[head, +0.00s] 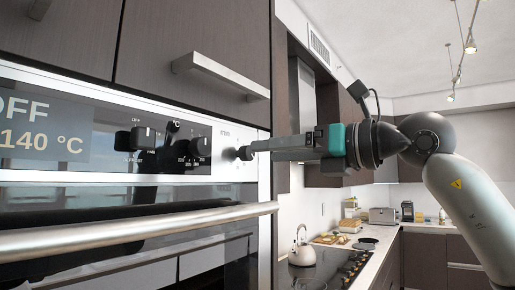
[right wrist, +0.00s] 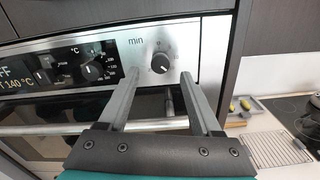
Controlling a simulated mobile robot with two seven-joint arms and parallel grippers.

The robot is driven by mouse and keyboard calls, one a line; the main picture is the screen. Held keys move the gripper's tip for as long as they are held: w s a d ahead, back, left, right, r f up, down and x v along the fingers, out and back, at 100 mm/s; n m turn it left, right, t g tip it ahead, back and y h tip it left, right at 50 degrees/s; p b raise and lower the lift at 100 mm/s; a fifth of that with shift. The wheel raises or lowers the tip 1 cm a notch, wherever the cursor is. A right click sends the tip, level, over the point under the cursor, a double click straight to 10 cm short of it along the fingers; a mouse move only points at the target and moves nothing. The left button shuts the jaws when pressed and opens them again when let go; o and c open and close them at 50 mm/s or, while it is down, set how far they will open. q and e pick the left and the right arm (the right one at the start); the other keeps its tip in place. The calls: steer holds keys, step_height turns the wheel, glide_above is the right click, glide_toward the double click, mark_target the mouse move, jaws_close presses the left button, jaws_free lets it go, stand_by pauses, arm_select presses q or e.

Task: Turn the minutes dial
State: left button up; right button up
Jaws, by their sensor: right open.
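The minutes dial, a dark round knob (right wrist: 160,63) under the "min" label, sits on the oven's steel panel with a ring of marks around it. It shows from the side in the head view (head: 244,153). My right gripper (head: 257,148) reaches in from the right and points at the dial. In the right wrist view its two grey fingers (right wrist: 159,78) are spread apart, with the dial between and just beyond the tips. I cannot tell whether a finger touches it. My left gripper is not in view.
Two other knobs (head: 143,137) and a display (head: 40,128) reading "OFF" and "140 °C" are left of the dial. A long oven handle (head: 130,230) runs below the panel. A cabinet handle (head: 220,75) juts out above. A counter with a kettle (head: 302,250) lies to the right.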

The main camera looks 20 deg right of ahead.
mark_target(251, 153)
steer(key=shift+x, duration=2.05)
steer(key=shift+c, duration=0.4)
jaws_close()
